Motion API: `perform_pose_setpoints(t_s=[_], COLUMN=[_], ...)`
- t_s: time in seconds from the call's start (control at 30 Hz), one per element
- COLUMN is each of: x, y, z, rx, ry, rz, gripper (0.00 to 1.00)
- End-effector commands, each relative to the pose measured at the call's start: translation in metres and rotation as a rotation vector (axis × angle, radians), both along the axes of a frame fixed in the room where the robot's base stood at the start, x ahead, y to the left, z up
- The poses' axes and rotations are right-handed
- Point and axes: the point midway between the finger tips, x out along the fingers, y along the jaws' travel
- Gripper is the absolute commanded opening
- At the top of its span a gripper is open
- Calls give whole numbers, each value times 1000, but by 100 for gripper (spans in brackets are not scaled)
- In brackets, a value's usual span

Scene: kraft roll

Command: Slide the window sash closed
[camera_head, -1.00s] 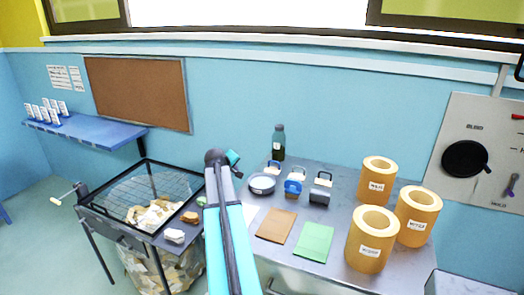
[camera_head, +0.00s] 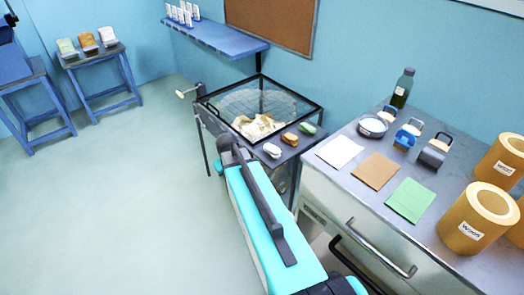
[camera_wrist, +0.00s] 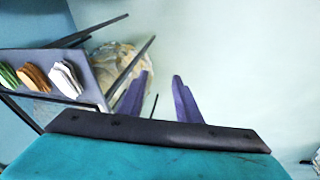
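The window and its sash are not in view now; only a pale strip (camera_head: 490,5) shows on the wall at the top right of the head view, and I cannot tell what it is. My gripper (camera_wrist: 161,76) shows in the wrist view with its two purple fingers apart and nothing between them. It points at the pale floor, beside the legs of the screen table. In the head view my arm reaches toward that table, and its fingers are hidden.
The screen table (camera_head: 262,82) holds white, orange and green pieces. A grey bench (camera_head: 340,178) at right carries colored sheets, a bottle (camera_head: 402,88), several tools and tan rolls (camera_head: 478,215). A blue shelf (camera_head: 215,38) juts from the wall. The floor at left is open.

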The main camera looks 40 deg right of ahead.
Motion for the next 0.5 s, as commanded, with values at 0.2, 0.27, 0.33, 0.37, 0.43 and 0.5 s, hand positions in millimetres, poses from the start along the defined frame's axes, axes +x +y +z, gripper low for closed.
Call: perform_pose_setpoints(t_s=[0.2,0.27,0.33,0.37,0.43,0.5], x=[-37,-52,-73,-81,-101,-121], y=[103,128,153,162,178,191], z=[-47,-63,-83,-92,-111,-129], rx=[88,108,131,137,150,160], ry=[105,142,190,210,254,297], rz=[50,62,70,74,79,83], gripper=[31,31,31,31,31,31])
